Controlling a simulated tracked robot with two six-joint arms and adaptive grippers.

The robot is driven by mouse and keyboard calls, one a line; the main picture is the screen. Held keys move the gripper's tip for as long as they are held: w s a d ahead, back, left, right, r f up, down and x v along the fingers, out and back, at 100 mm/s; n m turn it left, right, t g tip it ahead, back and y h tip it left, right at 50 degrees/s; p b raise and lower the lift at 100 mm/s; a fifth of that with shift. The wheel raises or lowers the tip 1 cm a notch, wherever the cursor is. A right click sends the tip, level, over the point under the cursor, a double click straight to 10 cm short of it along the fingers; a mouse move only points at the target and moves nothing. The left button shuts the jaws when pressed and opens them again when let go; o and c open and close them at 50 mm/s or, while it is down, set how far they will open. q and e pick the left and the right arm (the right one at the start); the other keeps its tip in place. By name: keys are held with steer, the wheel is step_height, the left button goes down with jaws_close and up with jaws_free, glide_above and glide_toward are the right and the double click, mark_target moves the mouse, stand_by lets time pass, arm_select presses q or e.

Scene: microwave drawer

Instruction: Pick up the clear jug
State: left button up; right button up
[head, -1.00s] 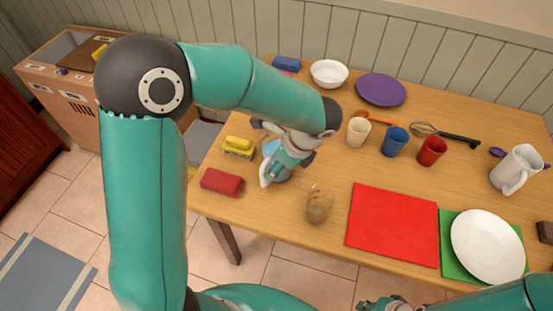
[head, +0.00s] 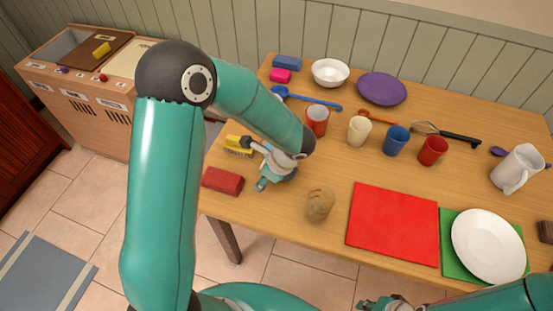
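The only jug I can make out is a pale, whitish jug (head: 517,167) with a handle, upright at the right end of the wooden table in the head view. It looks milky rather than fully clear. My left gripper (head: 254,165) is over the table's left part, far from the jug, beside a yellow-and-white brush or sponge (head: 238,144). Its fingers look spread apart, and I see nothing held between them. My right gripper (head: 382,304) shows only partly at the bottom edge, below the red mat; its fingers cannot be made out.
A white plate (head: 487,246) on a green mat lies in front of the jug. A red cup (head: 432,150), blue cup (head: 396,141) and whisk (head: 446,134) stand or lie left of it.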

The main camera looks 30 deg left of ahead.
arm_select(q)
jaws_close()
steer(key=shift+r, duration=0.2)
stand_by(0.4)
